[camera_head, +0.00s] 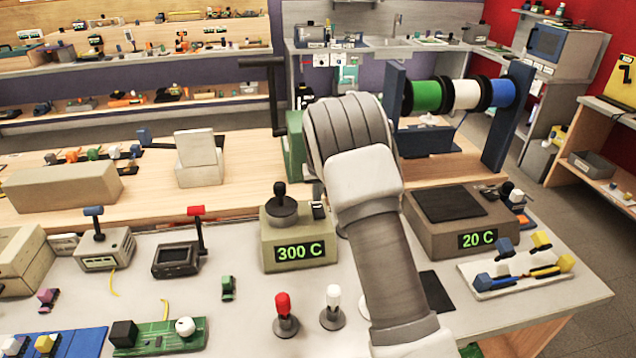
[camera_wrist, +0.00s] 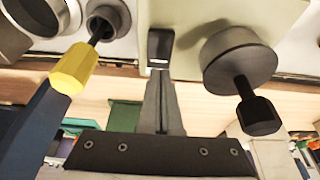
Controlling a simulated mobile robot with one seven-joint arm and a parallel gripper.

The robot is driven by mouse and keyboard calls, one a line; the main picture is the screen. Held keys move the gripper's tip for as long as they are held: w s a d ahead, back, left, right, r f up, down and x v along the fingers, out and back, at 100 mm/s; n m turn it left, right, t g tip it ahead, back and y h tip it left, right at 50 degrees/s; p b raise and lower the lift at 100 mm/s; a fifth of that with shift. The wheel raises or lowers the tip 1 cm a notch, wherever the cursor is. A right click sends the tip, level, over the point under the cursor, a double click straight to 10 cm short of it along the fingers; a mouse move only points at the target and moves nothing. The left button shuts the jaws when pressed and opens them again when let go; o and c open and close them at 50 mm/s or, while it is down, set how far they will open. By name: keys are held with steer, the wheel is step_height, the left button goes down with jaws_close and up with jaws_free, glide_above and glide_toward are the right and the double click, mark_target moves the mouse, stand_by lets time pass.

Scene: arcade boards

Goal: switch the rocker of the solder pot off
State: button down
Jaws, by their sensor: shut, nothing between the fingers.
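The solder pot appears to be the pale olive box (camera_head: 268,253) with a green "300 C" display, in the head view's centre; its top shows in the wrist view (camera_wrist: 190,15). A dark round pot with an upright black knob (camera_head: 282,208) sits on it. The small black rocker (camera_head: 319,210) is on the top to the right of the pot, and in the wrist view (camera_wrist: 160,45) to its left. My gripper (camera_wrist: 161,78) is shut and empty, its tips right at the rocker's lower edge in the wrist view. I cannot tell whether they touch. My arm hides the gripper in the head view.
A grey box (camera_head: 430,235) reading "20 C" stands right of my arm. In the wrist view a yellow-tipped lever (camera_wrist: 75,68) is left of my fingers. Red (camera_head: 285,308) and white (camera_head: 332,300) levers stand in front. A spool rack (camera_head: 511,118) is behind.

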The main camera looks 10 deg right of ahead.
mark_target(317, 210)
steer(key=shift+s+x, duration=0.25)
steer(key=shift+x, duration=0.8)
steer(key=shift+f, duration=0.1)
steer(key=shift+w+f+b, duration=0.15)
steer(key=shift+f+b, duration=0.3)
steer(key=shift+b, duration=0.05)
steer(key=shift+r, duration=0.2)
steer(key=shift+f, duration=0.1)
steer(key=shift+s, duration=0.9)
